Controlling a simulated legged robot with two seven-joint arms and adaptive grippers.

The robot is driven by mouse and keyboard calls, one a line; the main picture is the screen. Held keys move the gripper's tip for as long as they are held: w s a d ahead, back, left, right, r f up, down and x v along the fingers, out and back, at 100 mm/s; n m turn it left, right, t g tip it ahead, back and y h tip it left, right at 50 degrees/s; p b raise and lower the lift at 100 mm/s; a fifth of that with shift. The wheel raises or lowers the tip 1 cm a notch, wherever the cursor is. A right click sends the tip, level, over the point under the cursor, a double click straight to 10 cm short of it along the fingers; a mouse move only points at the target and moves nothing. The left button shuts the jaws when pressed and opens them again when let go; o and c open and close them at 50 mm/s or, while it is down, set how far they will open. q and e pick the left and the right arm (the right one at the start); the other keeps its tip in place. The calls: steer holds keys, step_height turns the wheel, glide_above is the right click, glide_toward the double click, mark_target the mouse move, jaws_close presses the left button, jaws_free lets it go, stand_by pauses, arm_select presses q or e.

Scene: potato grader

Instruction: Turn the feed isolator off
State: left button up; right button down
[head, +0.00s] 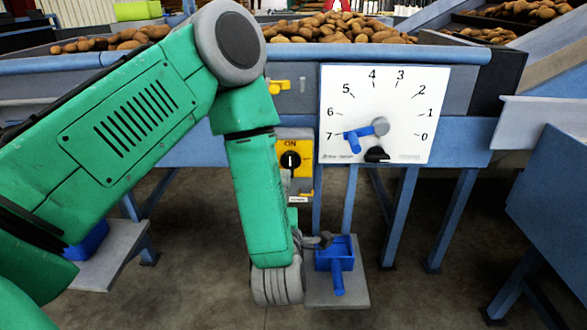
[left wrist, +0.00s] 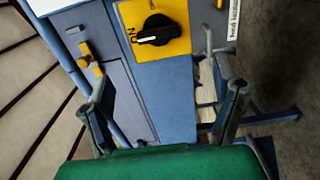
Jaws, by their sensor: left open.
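The feed isolator is a yellow plate (head: 301,144) with a black rotary knob (head: 291,161) on the blue grader frame, partly edged by my left arm in the head view. In the left wrist view the yellow plate (left wrist: 180,14) and knob (left wrist: 160,29) are at the top centre. The knob's white mark points toward the ON lettering. My left gripper (left wrist: 160,95) is open and empty, its two fingers spread below the isolator in that view and apart from it. In the head view it is mostly hidden behind my wrist. My right gripper is not in view.
A white dial board (head: 340,95) numbered 0 to 7 is right of the isolator, its blue lever (head: 354,140) near 7. A yellow latch (head: 275,87) sits above the isolator. A blue box with a handle (head: 335,258) stands low on a grey plate. Potatoes (head: 340,28) lie above.

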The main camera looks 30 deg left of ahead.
mark_target(292, 167)
arm_select(q)
steer(key=b+x, duration=0.1)
steer(key=x, duration=0.6)
steer(key=w, duration=0.2)
steer(key=w+a+b, duration=0.1)
steer(key=w, duration=0.1)
steer(key=shift+w+a+r, duration=0.1)
steer(key=shift+w+a, duration=0.05)
steer(key=shift+w, duration=0.05)
steer(key=shift+w+a, duration=0.2)
steer(key=shift+w, duration=0.05)
steer(key=shift+w+a, duration=0.1)
steer(key=shift+a, duration=0.4)
steer(key=c, duration=0.7)
steer(key=shift+d, duration=0.2)
steer(key=c, duration=0.5)
